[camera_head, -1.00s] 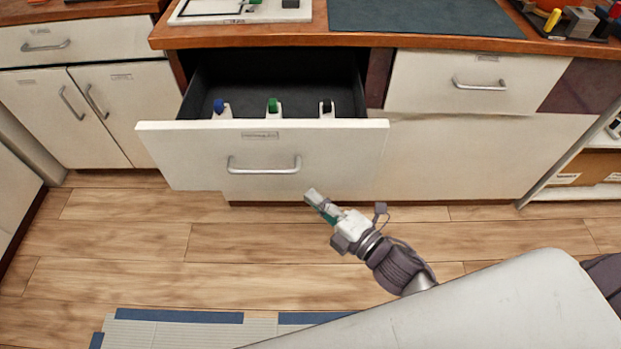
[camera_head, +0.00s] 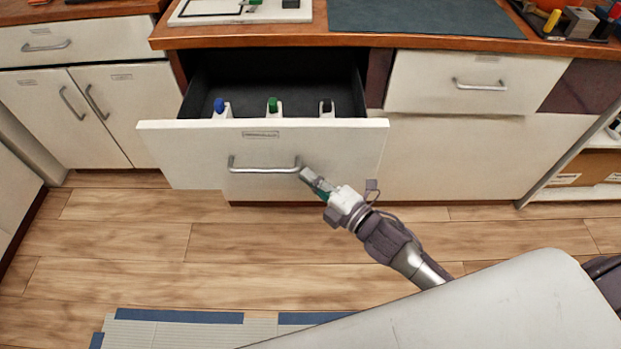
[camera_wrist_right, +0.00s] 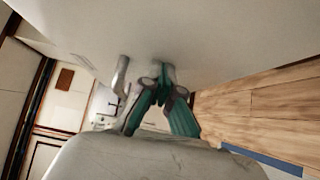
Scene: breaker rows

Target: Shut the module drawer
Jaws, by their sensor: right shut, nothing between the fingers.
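The module drawer (camera_head: 200,150) is pulled out below the worktop, with its white front facing me and a metal handle (camera_head: 264,168) across it. Three modules stand inside, with a blue (camera_head: 219,105), a green (camera_head: 273,105) and a black (camera_head: 326,106) top. My right gripper (camera_head: 305,174) is shut and empty, at the right end of the handle. In the right wrist view its fingers (camera_wrist_right: 165,75) meet close against the drawer front (camera_wrist_right: 220,40), with the handle (camera_wrist_right: 122,75) beside them on the left. I cannot tell if they touch the front. My left gripper is not in view.
A closed drawer (camera_head: 480,80) is to the right, and closed cabinets (camera_head: 90,110) are to the left. The worktop (camera_head: 270,36) overhangs the open drawer. The wooden floor (camera_head: 130,235) before the drawer is clear, with a striped mat (camera_head: 180,332) nearer me.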

